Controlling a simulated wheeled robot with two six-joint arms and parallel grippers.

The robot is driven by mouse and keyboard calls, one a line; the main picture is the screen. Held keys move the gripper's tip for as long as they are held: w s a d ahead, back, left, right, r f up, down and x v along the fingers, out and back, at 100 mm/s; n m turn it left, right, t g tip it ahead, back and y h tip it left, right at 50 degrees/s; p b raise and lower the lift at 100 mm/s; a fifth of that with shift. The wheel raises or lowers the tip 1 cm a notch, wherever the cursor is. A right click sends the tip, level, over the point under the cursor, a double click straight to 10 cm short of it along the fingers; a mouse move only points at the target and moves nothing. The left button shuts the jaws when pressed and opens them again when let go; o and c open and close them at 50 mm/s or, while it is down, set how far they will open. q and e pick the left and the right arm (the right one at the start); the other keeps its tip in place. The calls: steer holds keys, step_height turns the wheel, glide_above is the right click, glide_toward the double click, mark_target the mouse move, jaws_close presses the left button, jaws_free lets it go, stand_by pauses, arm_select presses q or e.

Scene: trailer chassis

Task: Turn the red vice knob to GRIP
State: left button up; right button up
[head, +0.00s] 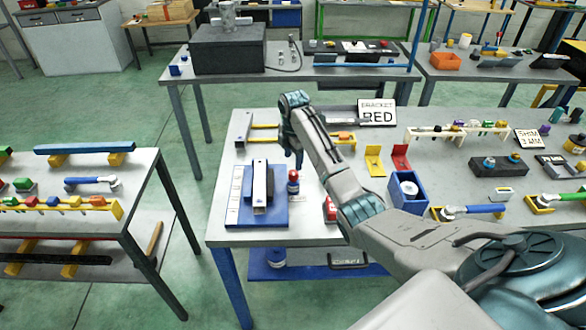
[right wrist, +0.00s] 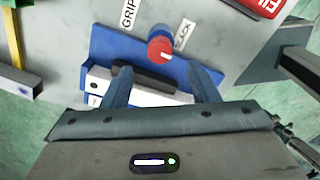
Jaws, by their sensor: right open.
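The red vice knob (right wrist: 160,48) shows in the right wrist view on the blue vice base (right wrist: 103,48). A GRIP label (right wrist: 129,14) is on its left, and a label partly hidden, reading "LACK" (right wrist: 184,34), is on its right. A light mark shows on the knob; its exact direction is hard to tell. My right gripper (right wrist: 160,72) is open and empty, its fingers apart on the near side of the knob. In the head view the red knob (head: 293,176) is at the right edge of the vice base (head: 276,216), just below my right gripper (head: 298,164). My left gripper is not in view.
A white and dark bar (head: 260,190) stands on the vice base. A blue box (head: 408,190) and yellow and red brackets (head: 374,160) are to the right on the same table. A BRACKET RED sign (head: 377,113) stands behind.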

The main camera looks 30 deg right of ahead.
mark_target(293, 172)
step_height(293, 172, down, 6)
steer(key=shift+r+p, duration=0.25)
steer(key=shift+p, duration=0.6)
steer(key=shift+f, duration=0.55)
steer(key=c, duration=1)
